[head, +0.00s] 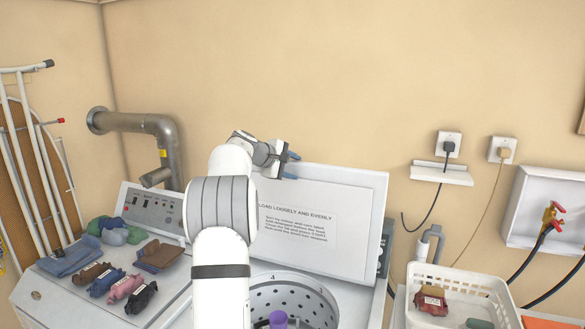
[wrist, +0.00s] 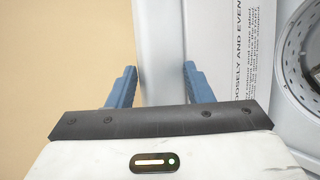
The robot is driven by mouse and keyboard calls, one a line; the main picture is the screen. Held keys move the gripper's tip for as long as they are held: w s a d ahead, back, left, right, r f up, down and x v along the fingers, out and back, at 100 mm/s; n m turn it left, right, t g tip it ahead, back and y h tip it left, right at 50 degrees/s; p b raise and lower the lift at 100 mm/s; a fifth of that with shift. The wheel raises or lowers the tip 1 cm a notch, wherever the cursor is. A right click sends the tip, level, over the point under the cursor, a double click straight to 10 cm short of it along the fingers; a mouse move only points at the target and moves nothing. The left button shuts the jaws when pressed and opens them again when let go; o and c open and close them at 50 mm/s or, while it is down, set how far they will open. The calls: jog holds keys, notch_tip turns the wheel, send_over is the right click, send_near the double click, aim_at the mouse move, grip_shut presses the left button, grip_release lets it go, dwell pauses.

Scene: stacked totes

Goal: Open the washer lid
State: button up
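The washer lid (head: 350,185) stands raised, close to upright, with its printed inner face toward me. The open drum (head: 300,300) shows below it; the drum also shows at the right of the wrist view (wrist: 312,75). My gripper (head: 292,166) is at the lid's upper left corner. In the wrist view its two blue fingers (wrist: 159,72) are spread apart, one on each side of the lid's edge (wrist: 160,50). A narrow gap seems to show beside the left finger; contact with the right finger is unclear.
Folded clothes and small bundles (head: 123,287) lie on the machine at left, below a control panel (head: 155,208). A metal pipe (head: 140,122) juts from the wall. A white basket (head: 455,275) stands at right.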

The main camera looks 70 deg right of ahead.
jog(key=b+v, duration=0.2)
jog(key=v, duration=0.6)
jog(key=shift+b, duration=0.4)
jog(key=shift+f, duration=0.1)
jog(key=w+a+f+n+t+y+b, duration=0.1)
jog(key=w+a+f+t, duration=0.1)
jog(key=w+a, duration=0.55)
jog(key=w+a+f+t+y+b, duration=0.15)
jog(key=w+a, duration=0.25)
jog(key=a, duration=0.7)
jog(key=w+a+f+n+t+y, duration=0.1)
jog(key=a+f+t, duration=0.15)
jog(key=a, duration=0.65)
jog(key=w+a+f+t+y, duration=0.1)
jog(key=a+f, duration=0.3)
jog(key=a, duration=0.5)
jog(key=s+a+f+y+b, duration=0.1)
jog(key=s+a+f, duration=0.3)
jog(key=a, duration=0.5)
jog(key=s+a+f+t+y+b, duration=0.1)
jog(key=s+a+f+y, duration=0.2)
jog(key=a, duration=0.7)
jog(key=s+a+f+y+b, duration=0.1)
jog(key=s+a+f+y, duration=0.1)
jog(key=s+a+f, duration=0.5)
jog(key=a+f, duration=0.1)
jog(key=a, duration=0.2)
jog(key=shift+t, duration=0.3)
